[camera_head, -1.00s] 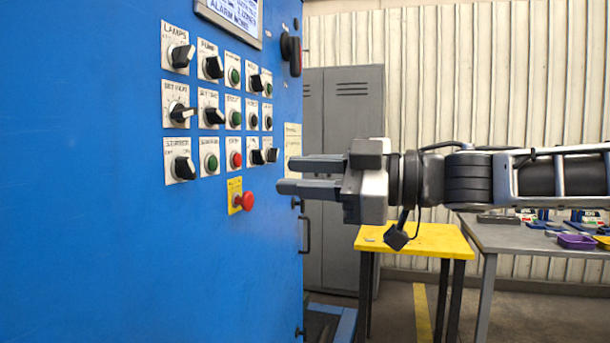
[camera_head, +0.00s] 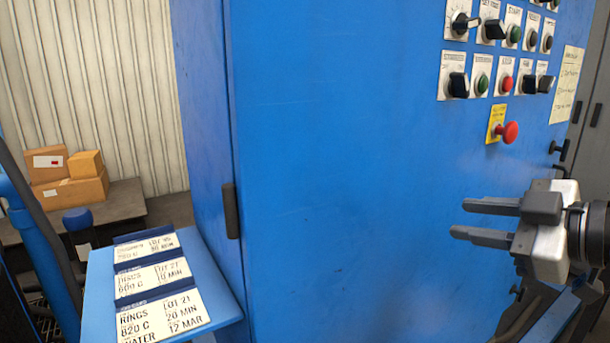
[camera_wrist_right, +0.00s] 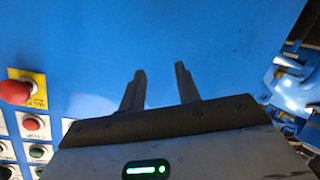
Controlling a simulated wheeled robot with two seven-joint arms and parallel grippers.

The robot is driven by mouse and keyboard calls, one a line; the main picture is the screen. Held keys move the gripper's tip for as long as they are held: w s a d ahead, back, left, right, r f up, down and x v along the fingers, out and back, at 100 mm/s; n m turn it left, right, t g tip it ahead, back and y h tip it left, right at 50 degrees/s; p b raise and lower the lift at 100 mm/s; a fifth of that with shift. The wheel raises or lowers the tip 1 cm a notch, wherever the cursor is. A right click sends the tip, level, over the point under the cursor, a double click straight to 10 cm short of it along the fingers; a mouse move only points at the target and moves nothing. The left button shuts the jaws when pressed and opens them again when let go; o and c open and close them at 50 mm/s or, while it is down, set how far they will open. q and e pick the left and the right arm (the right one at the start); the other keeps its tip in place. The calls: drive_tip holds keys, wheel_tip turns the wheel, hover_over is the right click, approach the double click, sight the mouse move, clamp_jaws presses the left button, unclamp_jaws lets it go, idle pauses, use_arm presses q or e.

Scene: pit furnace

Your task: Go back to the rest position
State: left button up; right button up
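My right gripper (camera_head: 470,221) is at the right of the head view, in front of the blue cabinet (camera_head: 330,160) and below its control panel. Its two fingers stand apart with nothing between them. The right wrist view also shows the two fingers (camera_wrist_right: 160,82) apart and empty, with the blue cabinet face beyond them. I cannot tell whether the fingertips are clear of the cabinet by much. My left gripper is not in view.
The red emergency button (camera_head: 511,132) sticks out above my right gripper, below rows of knobs and buttons. A blue shelf with label cards (camera_head: 163,318) juts out at the lower left. Cardboard boxes (camera_head: 75,192) sit on a dark table behind.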

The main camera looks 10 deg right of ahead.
drive_tip(key=a+f+m+g+h, duration=0.1)
drive_tip(key=a+f, duration=0.2)
drive_tip(key=f, duration=0.3)
drive_tip(key=s+a+f+m, duration=0.1)
drive_tip(key=a+f, duration=0.3)
drive_tip(key=f, duration=0.3)
drive_tip(key=a+f+m+g+h, duration=0.1)
drive_tip(key=a+f, duration=0.2)
drive_tip(key=f, duration=0.3)
drive_tip(key=s+d+f+m+g+h, duration=0.1)
drive_tip(key=s+f+m+g+h, duration=0.5)
drive_tip(key=s+f, duration=1.05)
drive_tip(key=w+a+f+t+y, duration=0.2)
drive_tip(key=w+a+t+y, duration=0.2)
drive_tip(key=w+a+t, duration=0.1)
drive_tip(key=shift+w+a+f+m+t, duration=0.15)
drive_tip(key=shift+w+a+m+t, duration=0.25)
drive_tip(key=shift+a, duration=0.25)
